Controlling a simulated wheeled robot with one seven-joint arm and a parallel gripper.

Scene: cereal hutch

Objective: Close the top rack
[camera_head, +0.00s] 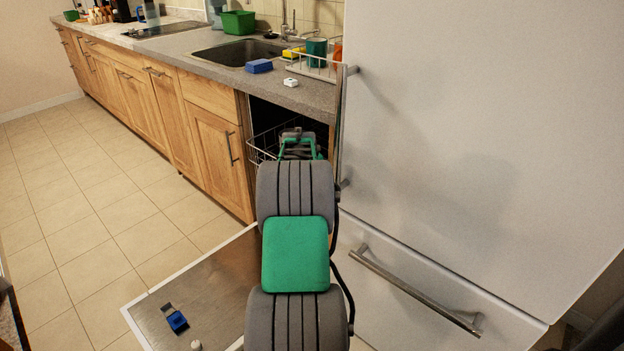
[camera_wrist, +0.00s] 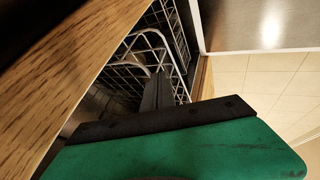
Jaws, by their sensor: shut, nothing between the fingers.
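The top rack (camera_head: 264,146) is a wire basket inside the dishwasher under the counter. In the head view its front edge shows at the left of the opening; my arm hides much of the rest. In the wrist view the rack's wires (camera_wrist: 150,45) fill the upper middle. My gripper (camera_wrist: 163,78) is shut and empty, with its fingers at the rack wires; I cannot tell if they touch. In the head view the gripper is mostly hidden by my arm. The dishwasher door (camera_head: 205,285) lies open and low in front.
A blue item (camera_head: 177,321) and a small white item (camera_head: 196,345) lie on the open door. The counter (camera_head: 310,96) overhangs the opening. A large white fridge (camera_head: 470,120) stands close on the right. Tiled floor (camera_head: 100,215) is clear at left.

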